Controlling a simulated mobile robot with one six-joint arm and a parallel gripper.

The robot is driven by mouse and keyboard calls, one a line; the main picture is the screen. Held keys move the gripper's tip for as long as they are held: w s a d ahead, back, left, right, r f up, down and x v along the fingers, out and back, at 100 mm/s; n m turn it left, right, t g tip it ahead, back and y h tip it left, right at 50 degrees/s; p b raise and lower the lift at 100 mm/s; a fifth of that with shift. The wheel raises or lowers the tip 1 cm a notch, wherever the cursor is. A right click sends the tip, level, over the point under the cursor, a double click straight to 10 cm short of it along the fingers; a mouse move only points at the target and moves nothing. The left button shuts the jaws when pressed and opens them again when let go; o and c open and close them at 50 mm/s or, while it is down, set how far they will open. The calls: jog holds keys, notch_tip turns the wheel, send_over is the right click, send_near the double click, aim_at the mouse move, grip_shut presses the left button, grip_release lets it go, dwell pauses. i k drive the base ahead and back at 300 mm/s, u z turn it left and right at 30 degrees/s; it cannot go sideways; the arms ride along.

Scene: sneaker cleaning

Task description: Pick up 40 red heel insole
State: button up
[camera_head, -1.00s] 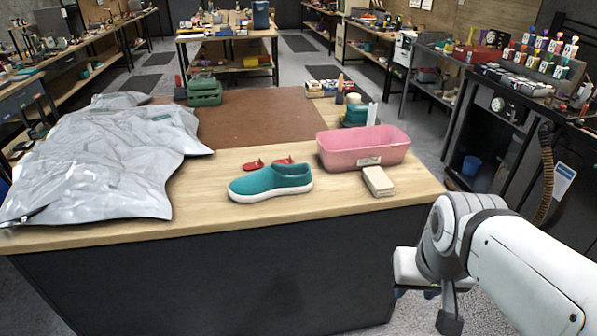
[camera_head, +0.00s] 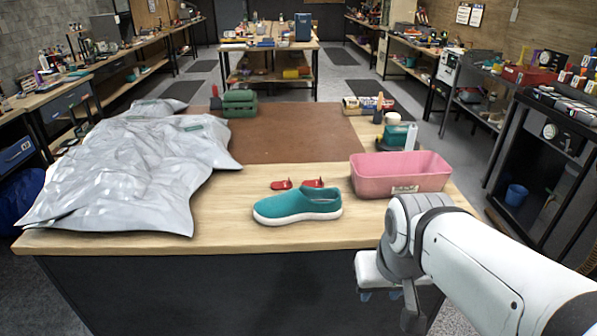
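Two small red insole pieces lie on the wooden table (camera_head: 225,237) just behind the teal sneaker. The left red piece (camera_head: 281,185) and the right red piece (camera_head: 314,183) are side by side; I cannot read any size number on them. The teal sneaker (camera_head: 297,205) with a white sole stands in front of them. My gripper (camera_head: 385,296) hangs low at the table's front edge, to the right of and nearer than the red pieces. Its fingers are small and partly hidden under the wrist, so their opening is unclear.
A pink bin (camera_head: 400,187) stands right of the sneaker. Silvery plastic bags (camera_head: 150,165) cover the left side. A brown mat (camera_head: 290,138), a green toolbox (camera_head: 240,103) and a teal item (camera_head: 396,138) are farther back. Bare wood lies left of the sneaker.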

aim_at(281, 185)
jog(key=u, duration=0.3)
jog(key=i, duration=0.9)
jog(key=z, duration=0.25)
